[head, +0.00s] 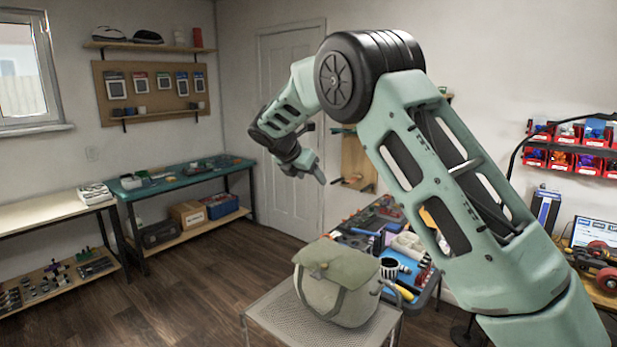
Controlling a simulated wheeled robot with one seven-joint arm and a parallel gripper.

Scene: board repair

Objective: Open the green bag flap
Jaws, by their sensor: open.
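The pale green bag (342,303) stands upright on a grey mesh-topped stand (265,323) at the lower middle of the head view. Its flap (350,262) lies down over the front, with a small tan fastener near the top. My gripper (318,177) is in the air above the bag and apart from it. Its fingers point down and to the right. It is small in the picture, open, and nothing shows between the fingers. My arm covers part of the scene right of the bag.
A workbench (432,287) cluttered with tools and a dark striped mug (389,268) stands close behind and right of the bag. A teal bench (190,177) and a cream bench (45,222) line the left walls. The wooden floor left of the stand is clear.

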